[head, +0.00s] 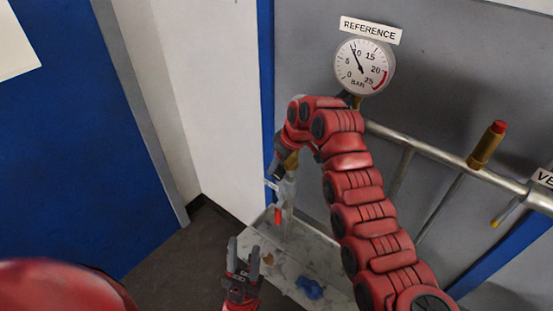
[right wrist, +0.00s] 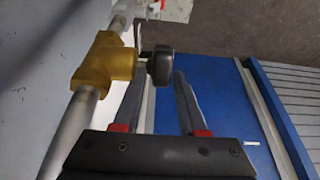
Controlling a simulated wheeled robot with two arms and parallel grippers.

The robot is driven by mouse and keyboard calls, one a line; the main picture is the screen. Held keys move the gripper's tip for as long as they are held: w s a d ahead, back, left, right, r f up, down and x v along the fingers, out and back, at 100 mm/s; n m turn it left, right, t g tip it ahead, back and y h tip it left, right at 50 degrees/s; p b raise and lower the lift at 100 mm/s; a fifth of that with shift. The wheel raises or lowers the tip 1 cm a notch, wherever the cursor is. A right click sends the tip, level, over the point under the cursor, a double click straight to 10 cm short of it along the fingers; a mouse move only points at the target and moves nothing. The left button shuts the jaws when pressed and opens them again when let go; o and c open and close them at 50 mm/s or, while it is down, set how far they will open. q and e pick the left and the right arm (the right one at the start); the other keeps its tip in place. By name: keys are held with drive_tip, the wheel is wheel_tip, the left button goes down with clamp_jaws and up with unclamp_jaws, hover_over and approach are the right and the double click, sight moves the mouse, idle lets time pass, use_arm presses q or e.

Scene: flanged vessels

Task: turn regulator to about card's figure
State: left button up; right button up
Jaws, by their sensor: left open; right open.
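The round gauge (head: 364,67) under the REFERENCE label has a 0–25 bar scale; its needle points just below 10. The regulator shows in the right wrist view as a brass body (right wrist: 104,60) with a dark round knob (right wrist: 161,66). In the head view its brass (head: 291,160) is mostly hidden by my right arm. My right gripper (right wrist: 158,80) is open, its fingers to either side of the knob; contact cannot be told. My left gripper (head: 244,250) is open and empty, low in front of the tray. No card figure is readable; a blank-looking white sheet (head: 15,40) is at upper left.
A metal pipe (head: 440,155) runs right along the grey panel, with a red-topped brass fitting (head: 487,145). A red-handled valve (head: 277,215) hangs above a pale tray (head: 325,262) holding a blue item (head: 309,288). Floor left of the tray is clear.

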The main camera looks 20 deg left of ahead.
drive_tip(key=shift+a+f, duration=0.2)
drive_tip(key=shift+f, duration=0.15)
clamp_jaws()
drive_tip(key=y+b, duration=0.1)
drive_tip(key=b, duration=0.6)
drive_tip(key=shift+d+f+t+y, duration=0.3)
drive_tip(key=shift+f+y, duration=0.05)
drive_tip(key=shift+y, duration=0.05)
drive_tip(key=shift+s+r+y+b, duration=0.15)
drive_tip(key=shift+r+y+b, duration=0.1)
drive_tip(key=shift+y+b, duration=0.05)
drive_tip(key=shift+r, duration=0.1)
